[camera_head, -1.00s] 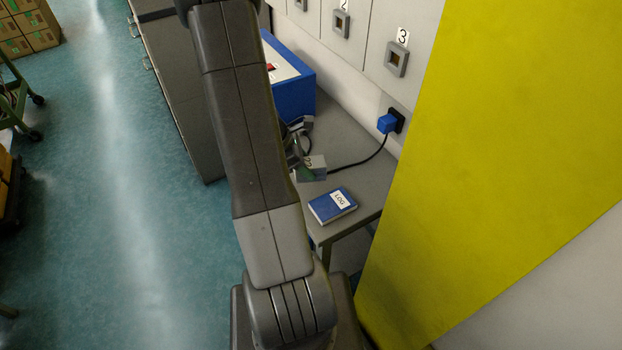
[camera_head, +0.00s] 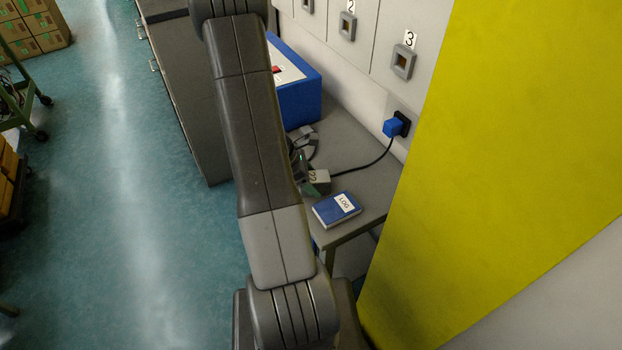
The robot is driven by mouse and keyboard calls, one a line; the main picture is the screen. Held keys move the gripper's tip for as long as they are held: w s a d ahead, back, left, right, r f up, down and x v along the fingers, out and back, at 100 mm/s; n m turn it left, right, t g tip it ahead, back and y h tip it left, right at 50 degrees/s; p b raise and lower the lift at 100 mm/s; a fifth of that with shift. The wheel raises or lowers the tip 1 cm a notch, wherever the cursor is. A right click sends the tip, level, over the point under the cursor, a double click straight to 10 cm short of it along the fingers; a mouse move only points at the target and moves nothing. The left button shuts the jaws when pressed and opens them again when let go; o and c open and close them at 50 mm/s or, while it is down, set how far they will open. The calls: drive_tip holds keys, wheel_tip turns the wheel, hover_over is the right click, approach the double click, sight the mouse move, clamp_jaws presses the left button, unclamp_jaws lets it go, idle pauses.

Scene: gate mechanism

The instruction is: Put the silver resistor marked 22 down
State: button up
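The silver resistor (camera_head: 319,181), a small pale block with a dark 22 on its face, shows low over or on the grey bench, just behind the blue log book. Whether it touches the bench top I cannot tell. My gripper (camera_head: 303,160) is at its left side, close against it, mostly hidden behind my own arm. Its fingertips are too small and covered to show whether they grip the resistor. A green patch shows beside the resistor at the gripper.
The blue book marked LOG (camera_head: 337,209) lies near the bench's front edge. A blue box (camera_head: 297,97) stands behind. A blue plug (camera_head: 392,127) with a black cable sits in the wall. The yellow panel (camera_head: 510,150) rises at right. Bare grey bench (camera_head: 345,150) lies between.

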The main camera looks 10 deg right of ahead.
drive_tip(key=shift+r, duration=0.1)
drive_tip(key=shift+a+r+p, duration=0.1)
drive_tip(key=shift+r+p, duration=0.2)
drive_tip(key=v, duration=1.1)
drive_tip(key=shift+a+r+p, duration=0.2)
drive_tip(key=shift+p, duration=0.25)
drive_tip(key=b+x, duration=0.1)
drive_tip(key=x, duration=1.1)
drive_tip(key=shift+s+d+f, duration=0.1)
drive_tip(key=shift+d+f, duration=0.1)
drive_tip(key=shift+f, duration=0.2)
wheel_tip(320, 180, up, 2)
drive_tip(key=shift+a+r, duration=0.15)
drive_tip(key=shift+r, duration=0.5)
